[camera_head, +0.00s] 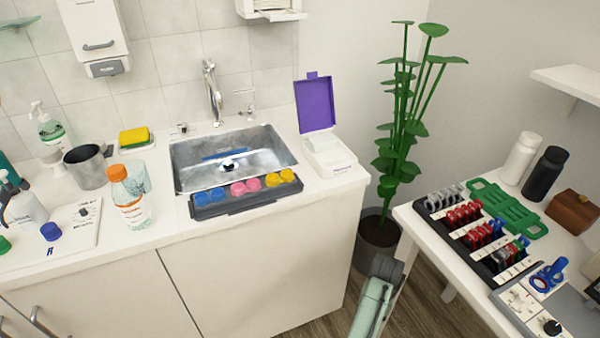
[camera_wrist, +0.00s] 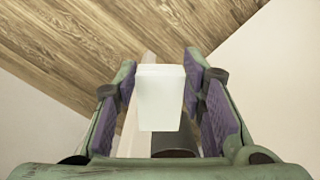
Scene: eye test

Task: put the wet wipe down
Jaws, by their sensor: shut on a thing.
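The wet wipe shows as a small white block-like piece (camera_wrist: 160,98) in the wrist view. It sits between the two purple pads of my gripper (camera_wrist: 160,88), which is shut on it. Wooden floor shows beyond it. In the head view my gripper (camera_head: 378,295) is at the bottom, between the counter and the right table; I cannot make out the wipe there.
The counter (camera_head: 250,235) holds a sink (camera_head: 190,155), a dark tray with coloured pieces (camera_head: 245,205), an orange-capped bottle (camera_head: 130,195) and a metal cup (camera_head: 87,168). A potted plant (camera_head: 385,235) stands behind my gripper. The right table (camera_head: 425,228) carries racks and bottles.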

